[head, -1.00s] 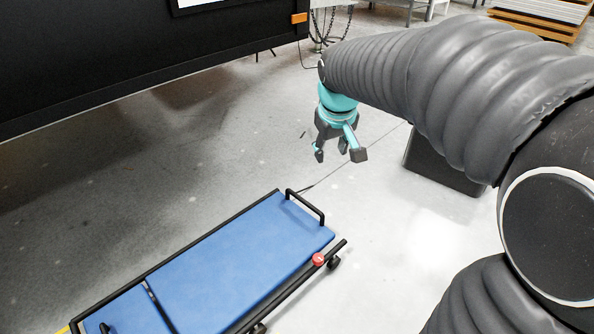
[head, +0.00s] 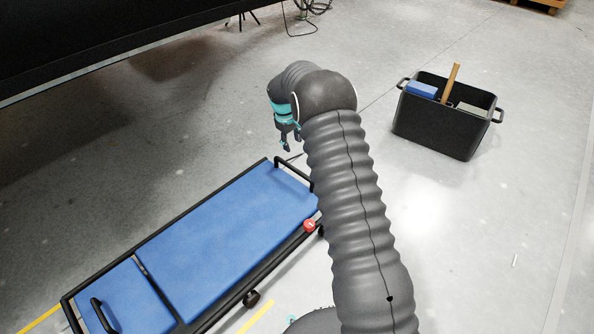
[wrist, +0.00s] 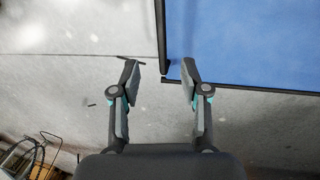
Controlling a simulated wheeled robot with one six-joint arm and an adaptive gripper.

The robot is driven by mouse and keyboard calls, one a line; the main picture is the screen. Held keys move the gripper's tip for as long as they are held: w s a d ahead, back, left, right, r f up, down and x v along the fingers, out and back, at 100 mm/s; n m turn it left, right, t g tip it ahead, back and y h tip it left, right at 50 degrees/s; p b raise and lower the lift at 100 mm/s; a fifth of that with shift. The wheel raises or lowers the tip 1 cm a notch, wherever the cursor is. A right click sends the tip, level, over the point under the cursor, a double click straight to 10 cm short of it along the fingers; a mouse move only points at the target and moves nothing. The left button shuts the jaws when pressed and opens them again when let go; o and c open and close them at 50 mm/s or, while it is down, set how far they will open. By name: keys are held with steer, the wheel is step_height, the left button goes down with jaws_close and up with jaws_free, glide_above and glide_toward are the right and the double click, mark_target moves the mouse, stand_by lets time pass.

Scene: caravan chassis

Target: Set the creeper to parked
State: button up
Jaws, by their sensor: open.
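The creeper (head: 215,232) is a low board with blue pads, a black frame and small casters, lying on the floor at the lower left of the head view. A black handle bar (head: 293,172) stands at its far end, and a red knob (head: 309,225) sits on its right side near that end. My gripper (head: 291,146) is above the floor just beyond the far end, partly hidden by my arm. In the wrist view my gripper (wrist: 161,70) is open and empty, with the creeper's blue pad (wrist: 240,40) and dark frame edge at upper right.
A black bin (head: 435,128) with handles holds a blue block and a wooden piece on the right. A dark caravan side (head: 100,35) overhangs the upper left. Yellow floor marks (head: 257,316) show near the creeper. Floor between creeper and bin is mostly clear.

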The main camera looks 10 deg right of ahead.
mark_target(297, 170)
steer(key=f, duration=0.5)
steer(key=w+d+f+b, duration=0.1)
steer(key=f, duration=0.5)
steer(key=w+d+f, duration=0.1)
steer(key=f, duration=0.4)
steer(key=shift+w+f, duration=0.15)
steer(key=shift+w, duration=0.1)
jaws_close()
